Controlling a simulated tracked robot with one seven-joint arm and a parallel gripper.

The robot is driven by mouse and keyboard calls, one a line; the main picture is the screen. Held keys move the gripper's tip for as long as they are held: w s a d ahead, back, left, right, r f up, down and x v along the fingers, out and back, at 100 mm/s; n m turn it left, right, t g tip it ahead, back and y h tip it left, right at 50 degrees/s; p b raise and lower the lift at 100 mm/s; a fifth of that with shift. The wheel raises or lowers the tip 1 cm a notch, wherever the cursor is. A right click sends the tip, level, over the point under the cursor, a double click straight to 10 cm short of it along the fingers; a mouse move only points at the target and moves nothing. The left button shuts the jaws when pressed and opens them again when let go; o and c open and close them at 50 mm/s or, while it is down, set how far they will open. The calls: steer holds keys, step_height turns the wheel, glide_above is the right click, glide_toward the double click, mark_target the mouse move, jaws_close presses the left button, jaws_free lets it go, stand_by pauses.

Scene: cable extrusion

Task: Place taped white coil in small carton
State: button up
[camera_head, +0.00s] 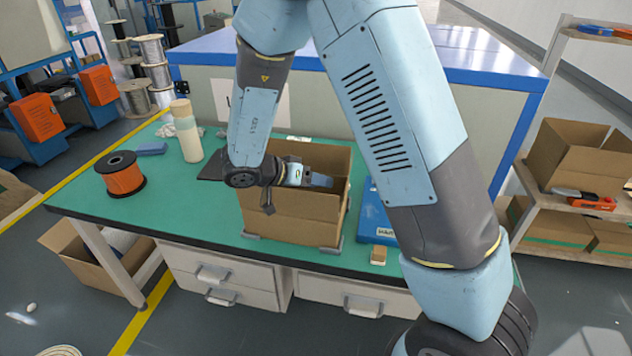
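An open brown carton (292,215) stands on the green workbench (215,225), below the middle of the view. My gripper (268,205) is at the carton's upper left, in front of or over its opening. One dark finger points down against the near wall. The other finger cannot be made out, so its opening is unclear. I see no coil in the gripper. The carton's inside is mostly hidden by its walls and my arm. A pale coil (60,351) lies on the floor at the bottom left, cut by the picture edge; I cannot tell whether it is taped.
An orange cable spool (121,175), a cream bottle (187,132) and a blue block (151,149) stand left on the bench. A blue flat item (374,222) and a small tan block (378,255) are right of the carton. Another carton (95,255) sits under the bench's left end.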

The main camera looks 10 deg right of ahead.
steer(key=d+r+v, duration=0.1)
steer(key=v, duration=1.2)
steer(key=w+d+r+t+y, duration=0.3)
steer(key=w+r+t+y, duration=0.35)
steer(key=w+r, duration=0.5)
steer(key=s+d+r+n+t+y, duration=0.1)
steer(key=d+r+n+t+y, duration=0.25)
steer(key=r+y, duration=0.5)
steer(key=s+d+f+n+g+h, duration=0.1)
steer(key=s+d+g, duration=0.1)
steer(key=s+d, duration=0.4)
steer(key=s+d+n+g+h, duration=0.1)
steer(key=s+d+g, duration=0.2)
steer(key=s, duration=1)
steer(key=s+d+f+n+g+h, duration=0.1)
steer(key=s+d+g, duration=0.2)
steer(key=s+d, duration=0.6)
steer(key=shift+s+d+f+n+h, duration=0.25)
steer(key=shift+f+n+h, duration=0.1)
steer(key=shift+f+h, duration=0.05)
